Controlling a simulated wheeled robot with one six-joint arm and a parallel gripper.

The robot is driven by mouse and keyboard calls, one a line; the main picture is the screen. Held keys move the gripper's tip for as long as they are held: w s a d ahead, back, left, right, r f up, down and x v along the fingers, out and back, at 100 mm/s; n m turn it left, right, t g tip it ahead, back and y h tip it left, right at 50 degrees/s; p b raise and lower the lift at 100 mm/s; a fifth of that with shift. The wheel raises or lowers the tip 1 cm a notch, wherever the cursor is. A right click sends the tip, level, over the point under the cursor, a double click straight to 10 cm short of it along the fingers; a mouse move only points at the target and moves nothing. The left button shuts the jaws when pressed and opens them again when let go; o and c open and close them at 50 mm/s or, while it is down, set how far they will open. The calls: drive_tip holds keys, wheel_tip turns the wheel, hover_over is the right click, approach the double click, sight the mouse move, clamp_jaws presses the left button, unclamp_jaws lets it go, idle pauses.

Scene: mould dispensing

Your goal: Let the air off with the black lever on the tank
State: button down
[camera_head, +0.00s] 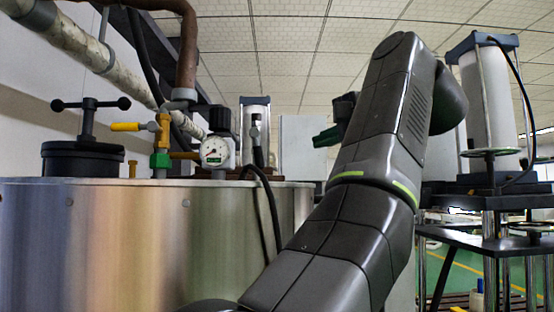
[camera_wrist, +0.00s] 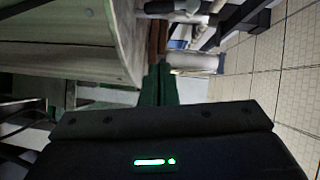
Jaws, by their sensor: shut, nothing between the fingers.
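The metal tank (camera_head: 130,240) fills the lower left of the head view; its pale side also shows in the wrist view (camera_wrist: 75,38). On its top are a black cap with a black T-shaped handle (camera_head: 88,105), a valve with a yellow lever (camera_head: 125,126), a green valve part (camera_head: 160,160) and a round gauge (camera_head: 215,150). A dark upright piece (camera_head: 221,119) stands above the gauge; I cannot tell whether it is the black lever. My gripper (camera_head: 324,138) is shut and empty, right of these fittings and apart from them. Its green fingers point away in the wrist view (camera_wrist: 158,84).
A brown pipe (camera_head: 187,50) and a pale pipe (camera_head: 75,40) run above the tank. A black hose (camera_head: 272,205) hangs over its front. A stand with a white cylinder (camera_head: 487,95) is at the right.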

sight(262, 155)
drive_tip(key=x, duration=0.4)
drive_tip(key=s+a+p+x, duration=0.1)
drive_tip(key=x, duration=0.2)
drive_tip(key=a+p+x, duration=0.1)
drive_tip(key=x, duration=0.3)
drive_tip(key=shift+w+a+r, duration=0.15)
drive_tip(key=shift+a+r, duration=0.05)
drive_tip(key=shift+a, duration=0.1)
drive_tip(key=shift+w+a+f, duration=0.2)
drive_tip(key=shift+a, duration=0.3)
drive_tip(key=shift+a+f+m+t+y+b, duration=0.3)
drive_tip(key=shift+a+m+t+y+b, duration=0.1)
drive_tip(key=shift+m+b, duration=0.15)
drive_tip(key=shift+a+m+p, duration=0.3)
drive_tip(key=shift+m, duration=0.05)
